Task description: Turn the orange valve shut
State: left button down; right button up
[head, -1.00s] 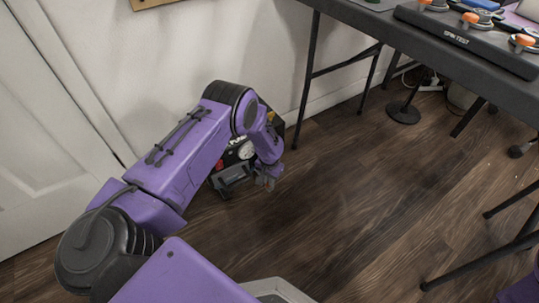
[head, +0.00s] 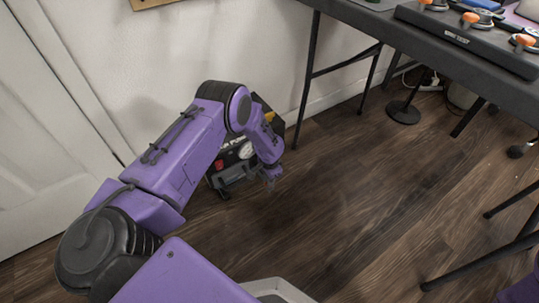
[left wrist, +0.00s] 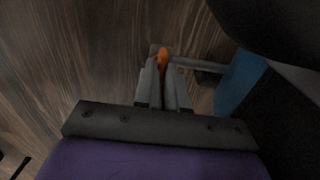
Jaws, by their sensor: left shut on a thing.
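The orange valve (left wrist: 162,56) shows in the left wrist view as a small orange handle between my fingertips, beside a grey pipe (left wrist: 200,65). My left gripper (left wrist: 161,66) is shut on it, and the fingers hide part of the handle. In the head view my left gripper (head: 270,178) is low, near the floor, at the right side of a small dark machine (head: 224,180) with a gauge and a red part. My purple forearm hides much of this machine, and the valve cannot be made out there. My right gripper is not in view.
A dark table (head: 400,30) stands at the upper right, with a black tray of orange-topped parts (head: 465,38) on it. Its thin legs reach the floor. A white wall and door are behind and left. The wooden floor (head: 350,210) right of the gripper is clear.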

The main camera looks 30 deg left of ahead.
pick_arm(q)
jog(key=c, duration=1.2)
grip_release()
notch_tip(320, 180, up, 11)
jog(key=p, duration=0.5)
jog(key=shift+f, duration=0.2)
jog(key=shift+d, duration=0.1)
